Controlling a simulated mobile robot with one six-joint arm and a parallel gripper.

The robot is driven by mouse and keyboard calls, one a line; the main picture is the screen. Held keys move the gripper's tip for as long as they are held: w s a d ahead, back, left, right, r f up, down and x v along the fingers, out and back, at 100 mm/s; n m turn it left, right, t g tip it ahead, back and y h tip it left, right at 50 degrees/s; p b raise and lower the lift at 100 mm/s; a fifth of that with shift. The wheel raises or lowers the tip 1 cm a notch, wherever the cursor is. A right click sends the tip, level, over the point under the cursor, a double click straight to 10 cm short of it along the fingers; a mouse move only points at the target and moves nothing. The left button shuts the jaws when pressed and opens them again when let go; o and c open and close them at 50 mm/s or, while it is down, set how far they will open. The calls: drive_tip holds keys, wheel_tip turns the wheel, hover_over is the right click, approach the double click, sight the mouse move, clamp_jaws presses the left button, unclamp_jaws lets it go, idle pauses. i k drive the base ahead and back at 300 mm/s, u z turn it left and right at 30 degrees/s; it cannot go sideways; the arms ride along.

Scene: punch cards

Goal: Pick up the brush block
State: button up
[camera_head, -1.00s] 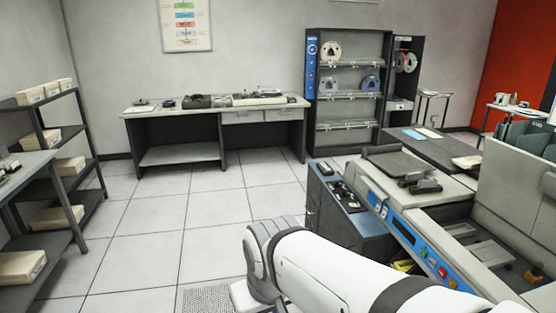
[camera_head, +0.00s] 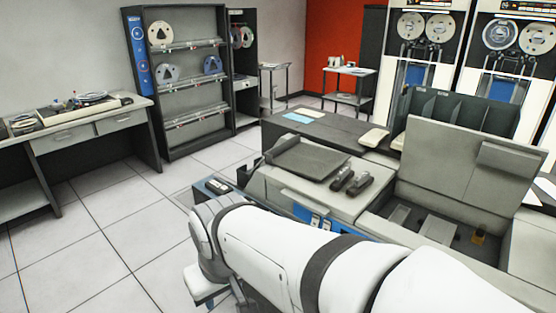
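Two small dark blocks (camera_head: 350,182) lie side by side on the light top of the card machine (camera_head: 290,191), right of a dark flat tray. One of them may be the brush block, but I cannot tell from here. My white arm crosses the lower foreground in front of the machine. My gripper's fingertips do not show.
The open lid (camera_head: 460,170) stands up behind the bay. A dark table (camera_head: 325,132) with papers is behind the machine. A reel shelf (camera_head: 180,80) and a grey desk (camera_head: 95,130) stand at left. The tiled floor (camera_head: 90,240) at left is clear.

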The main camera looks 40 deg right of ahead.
sight(342, 177)
drive_tip(key=z, duration=0.7)
drive_tip(key=i, duration=1.05)
drive_tip(key=z, duration=0.7)
drive_tip(key=k, duration=0.9)
drive_tip(key=z, duration=0.15)
drive_tip(key=i, duration=0.95)
drive_tip(key=u, duration=0.1)
